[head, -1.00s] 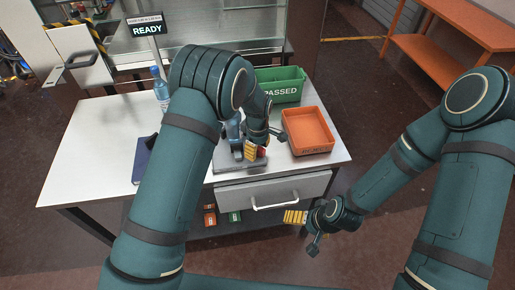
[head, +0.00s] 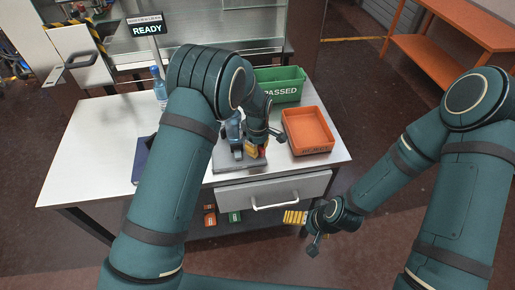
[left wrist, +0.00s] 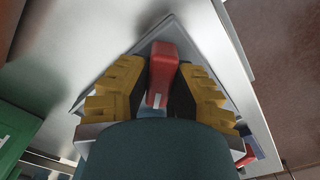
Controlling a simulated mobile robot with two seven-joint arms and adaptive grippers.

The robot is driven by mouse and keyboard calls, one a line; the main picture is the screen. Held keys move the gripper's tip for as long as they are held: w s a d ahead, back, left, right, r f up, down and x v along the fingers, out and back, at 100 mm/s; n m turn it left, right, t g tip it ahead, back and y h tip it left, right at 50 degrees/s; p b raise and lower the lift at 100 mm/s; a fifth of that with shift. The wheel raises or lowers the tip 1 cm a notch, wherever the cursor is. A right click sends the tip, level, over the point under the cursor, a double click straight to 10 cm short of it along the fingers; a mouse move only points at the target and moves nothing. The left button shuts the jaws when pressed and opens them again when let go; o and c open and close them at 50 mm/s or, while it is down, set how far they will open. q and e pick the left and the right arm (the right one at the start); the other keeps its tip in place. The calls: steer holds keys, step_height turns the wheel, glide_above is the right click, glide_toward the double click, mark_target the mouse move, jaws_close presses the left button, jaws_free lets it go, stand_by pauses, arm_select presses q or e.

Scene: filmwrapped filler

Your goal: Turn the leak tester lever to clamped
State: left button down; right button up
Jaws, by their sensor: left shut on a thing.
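The leak tester is a grey plate (head: 226,163) with a blue-grey upright part (head: 234,128), near the front edge of the white table. Its red lever (left wrist: 162,68) lies between the yellow fingers of my left gripper (left wrist: 160,88) in the left wrist view. My left gripper (head: 255,150) is shut on the lever, and only a little red shows beside its fingers in the head view. The lever's pivot and the clamp position are hidden by the gripper. My right gripper (head: 295,217) is low in front of the table, away from the tester; its finger opening is unclear.
A green bin marked PASSED (head: 280,92) and an orange tray (head: 308,115) stand right of the tester. A sign (head: 147,29) reads READY. A drawer (head: 300,190) is below.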

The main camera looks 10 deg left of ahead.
arm_select(q)
steer(key=m+b, duration=0.1)
steer(key=m, duration=0.3)
steer(key=shift+f, duration=0.15)
steer(key=m+b, duration=0.1)
steer(key=m, duration=0.3)
steer(key=shift+s+m+b, duration=0.1)
steer(key=shift+m+b, duration=0.2)
steer(key=m+b, duration=0.1)
steer(key=m, duration=0.3)
steer(key=shift+m, duration=2.3)
steer(key=c, duration=0.8)
jaws_free()
step_height(320, 180, up, 12)
steer(key=shift+r, duration=0.1)
